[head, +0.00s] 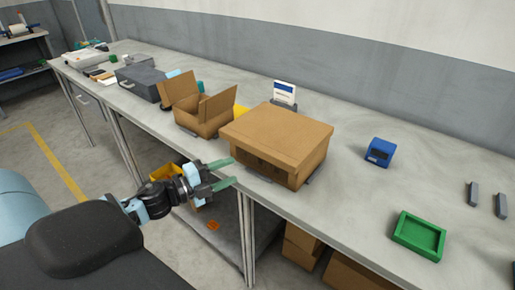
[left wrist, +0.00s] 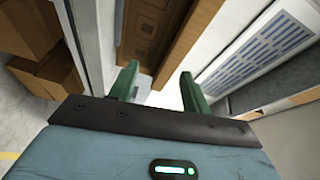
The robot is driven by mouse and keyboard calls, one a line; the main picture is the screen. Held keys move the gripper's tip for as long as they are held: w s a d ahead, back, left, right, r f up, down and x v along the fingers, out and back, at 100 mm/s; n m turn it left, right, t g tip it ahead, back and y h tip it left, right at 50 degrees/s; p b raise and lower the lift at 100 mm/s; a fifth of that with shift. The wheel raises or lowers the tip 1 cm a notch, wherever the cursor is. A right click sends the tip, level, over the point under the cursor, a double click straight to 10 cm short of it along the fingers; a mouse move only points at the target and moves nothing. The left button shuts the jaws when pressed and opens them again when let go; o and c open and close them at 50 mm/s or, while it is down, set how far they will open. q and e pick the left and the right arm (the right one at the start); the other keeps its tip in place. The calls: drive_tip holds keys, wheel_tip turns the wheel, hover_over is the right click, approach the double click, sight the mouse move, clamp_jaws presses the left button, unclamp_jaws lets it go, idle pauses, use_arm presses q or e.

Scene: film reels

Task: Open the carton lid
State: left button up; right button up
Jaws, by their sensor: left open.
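A brown carton (head: 276,143) with its broad flat lid (head: 278,130) down stands at the front edge of the bench. Its front face, below the lid's overhang, has dark openings. My left gripper (head: 225,174) is open and empty, in front of the bench edge and just left of the carton, apart from it. In the left wrist view my green fingers (left wrist: 158,85) are spread, and brown carton surface (left wrist: 160,35) shows beyond them. My right gripper is not in view.
A smaller open box (head: 203,118) with raised flaps stands left of the carton. A blue device (head: 380,152) and a green tray (head: 419,236) sit to the right. A small sign (head: 284,93) stands behind.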

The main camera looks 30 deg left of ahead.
sight(252, 150)
use_arm(q)
drive_tip(key=w+r, duration=0.1)
drive_tip(key=w, duration=0.1)
drive_tip(key=w+d+r+m, duration=0.1)
drive_tip(key=w, duration=0.2)
drive_tip(key=w+d+r+m+h, duration=0.1)
drive_tip(key=w, duration=0.1)
drive_tip(key=shift+w+r+p, duration=0.1)
drive_tip(key=shift+w+p, duration=0.1)
drive_tip(key=shift+p, duration=0.1)
drive_tip(key=shift+w+d, duration=0.25)
drive_tip(key=shift+w, duration=0.35)
clamp_jaws()
